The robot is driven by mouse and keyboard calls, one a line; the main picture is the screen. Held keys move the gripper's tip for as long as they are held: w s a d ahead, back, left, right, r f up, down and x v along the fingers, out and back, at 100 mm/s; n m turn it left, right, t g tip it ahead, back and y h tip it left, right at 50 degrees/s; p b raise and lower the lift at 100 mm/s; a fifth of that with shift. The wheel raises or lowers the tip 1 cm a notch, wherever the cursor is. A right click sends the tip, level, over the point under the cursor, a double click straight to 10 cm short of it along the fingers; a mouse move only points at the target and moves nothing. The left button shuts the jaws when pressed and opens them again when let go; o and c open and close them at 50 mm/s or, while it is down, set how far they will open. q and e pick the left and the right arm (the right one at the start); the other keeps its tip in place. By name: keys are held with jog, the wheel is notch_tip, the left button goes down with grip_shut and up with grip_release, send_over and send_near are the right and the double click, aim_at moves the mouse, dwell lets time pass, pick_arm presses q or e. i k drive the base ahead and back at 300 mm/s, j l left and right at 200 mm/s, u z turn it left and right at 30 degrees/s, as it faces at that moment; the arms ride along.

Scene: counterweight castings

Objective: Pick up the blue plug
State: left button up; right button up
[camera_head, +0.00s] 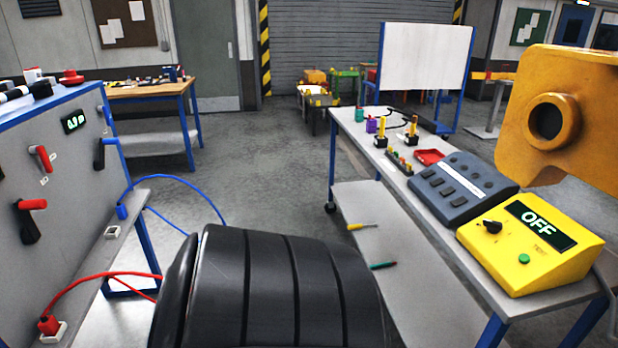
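The blue plug (122,211) is at the left, at the far end of the grey bench top (85,262) beside the blue-edged panel. A blue cable (187,182) arcs from it to the right and down over the floor. I cannot tell whether it sits in a socket. A white socket block (112,232) lies nearer on the bench, with no plug in it. A red plug (48,325) with a red cable is at a white socket at the lower left. Neither of my grippers shows in this view.
A large black ribbed body (275,290) fills the bottom centre. At right a table holds a yellow tester reading OFF (530,245) and a grey keypad box (462,188). A yellow block (555,120) hangs at the upper right. The middle floor is clear.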

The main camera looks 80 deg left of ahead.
aim_at(122, 214)
jog(key=i+j+u, duration=0.1)
jog(key=u, duration=0.3)
jog(key=i+j+u, duration=0.15)
jog(key=u, duration=2)
